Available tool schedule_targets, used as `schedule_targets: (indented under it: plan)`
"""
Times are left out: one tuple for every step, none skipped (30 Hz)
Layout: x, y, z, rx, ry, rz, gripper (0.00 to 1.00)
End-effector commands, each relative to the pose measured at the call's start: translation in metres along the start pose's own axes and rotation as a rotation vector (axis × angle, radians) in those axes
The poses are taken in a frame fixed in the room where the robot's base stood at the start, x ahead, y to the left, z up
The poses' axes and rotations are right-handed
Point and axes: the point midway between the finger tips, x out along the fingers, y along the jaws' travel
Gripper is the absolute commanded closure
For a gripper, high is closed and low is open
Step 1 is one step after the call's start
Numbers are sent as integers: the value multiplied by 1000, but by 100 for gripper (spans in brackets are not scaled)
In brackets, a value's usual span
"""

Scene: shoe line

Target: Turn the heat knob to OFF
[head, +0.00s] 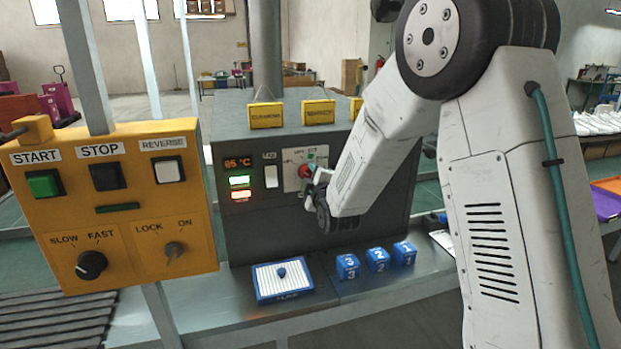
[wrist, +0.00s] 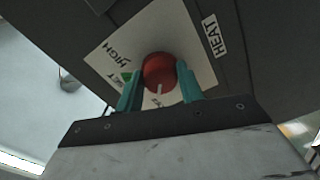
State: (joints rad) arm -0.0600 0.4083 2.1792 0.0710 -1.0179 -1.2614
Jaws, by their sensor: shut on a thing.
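The heat knob is red with a white pointer line and sits on a white dial plate (wrist: 205,72) marked HEAT. In the wrist view the knob (wrist: 158,70) is between the two teal fingers of my gripper (wrist: 160,86), which is shut on it. Its pointer line points toward the bottom of the picture. HIGH and a partly covered word beside a green mark show at the plate's left. I cannot read OFF in the wrist view. In the head view the knob (head: 305,171) is small on the grey machine's front (head: 245,225), with my gripper (head: 312,178) at it.
A yellow panel (head: 110,205) with buttons and switches stands at the left. A white rocker switch (head: 271,176) is left of the dial. On the bench below are a blue-rimmed tray (head: 262,294) and blue numbered blocks (head: 377,259).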

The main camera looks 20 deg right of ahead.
Motion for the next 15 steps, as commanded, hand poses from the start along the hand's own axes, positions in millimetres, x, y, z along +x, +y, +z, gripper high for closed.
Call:
schedule_targets:
  plan:
    - [0, 0, -1, -30, 2, 0, 85]
    - [0, 0, -1, -48, 2, 0, 85]
    - [0, 0, -1, -69, 2, 0, 85]
    - [0, 0, -1, -84, 2, 0, 85]
    - [0, 0, -1, -98, 2, 0, 85]
    - [0, 0, -1, -114, 2, 0, 85]
    - [0, 0, -1, -125, 2, 0, 85]
    - [0, 0, -1, -136, 2, 0, 85]
    - [0, 0, -1, -148, 2, 0, 85]
    - [0, 0, -1, -155, 2, 0, 85]
    - [0, 0, -1, -163, 2, 0, 85]
    - [0, 0, -1, -170, 2, 0, 85]
    - [0, 0, -1, -175, 2, 0, 85]
    - [0, 0, -1, -178, 2, 0, 85]
    - [0, 0, -1, -182, 2, 0, 85]
